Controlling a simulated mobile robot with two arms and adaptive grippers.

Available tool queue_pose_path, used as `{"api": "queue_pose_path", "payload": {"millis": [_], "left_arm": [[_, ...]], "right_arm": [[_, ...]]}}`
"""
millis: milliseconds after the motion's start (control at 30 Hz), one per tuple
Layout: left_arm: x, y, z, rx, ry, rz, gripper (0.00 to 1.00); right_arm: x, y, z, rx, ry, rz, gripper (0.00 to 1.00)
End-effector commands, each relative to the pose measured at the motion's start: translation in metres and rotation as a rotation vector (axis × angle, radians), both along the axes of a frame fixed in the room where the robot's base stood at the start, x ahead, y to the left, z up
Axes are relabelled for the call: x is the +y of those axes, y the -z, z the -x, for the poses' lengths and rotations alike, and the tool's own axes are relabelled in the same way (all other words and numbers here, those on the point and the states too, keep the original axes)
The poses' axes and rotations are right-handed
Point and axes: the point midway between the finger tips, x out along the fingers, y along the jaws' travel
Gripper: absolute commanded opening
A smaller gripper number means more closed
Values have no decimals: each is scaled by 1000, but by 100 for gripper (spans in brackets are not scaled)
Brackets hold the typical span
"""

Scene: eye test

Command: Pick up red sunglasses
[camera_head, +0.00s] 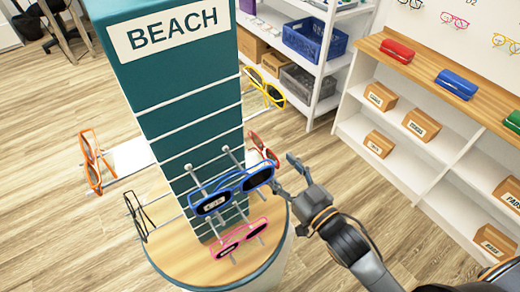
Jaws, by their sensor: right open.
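The red sunglasses (264,150) hang on the right side of the teal display stand, partly hidden behind the blue sunglasses and the stand's edge. My right gripper (283,173) is open and empty, just below and to the right of the red sunglasses. Its fingers point toward the stand and look close to the right end of the blue sunglasses (233,190). I cannot tell whether they touch anything. My left gripper is not in view.
The teal stand (183,92) stands on a round wooden base (180,268). Pink (243,237), yellow (266,88), orange (92,160) and black (138,216) glasses hang around it. White shelves (403,93) with cases and boxes line the right. Open floor lies between.

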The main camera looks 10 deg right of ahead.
Motion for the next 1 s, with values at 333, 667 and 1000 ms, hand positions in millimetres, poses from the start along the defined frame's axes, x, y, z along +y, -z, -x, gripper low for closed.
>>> {"api": "queue_pose_path", "payload": {"millis": [333, 667, 1000], "left_arm": [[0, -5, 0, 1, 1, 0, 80], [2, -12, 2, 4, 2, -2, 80], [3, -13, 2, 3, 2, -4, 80]], "right_arm": [[14, 0, -33, 1, 0, 2, 58], [32, 4, -72, 1, 0, 1, 58], [36, 6, -79, 2, 0, 1, 58]]}}
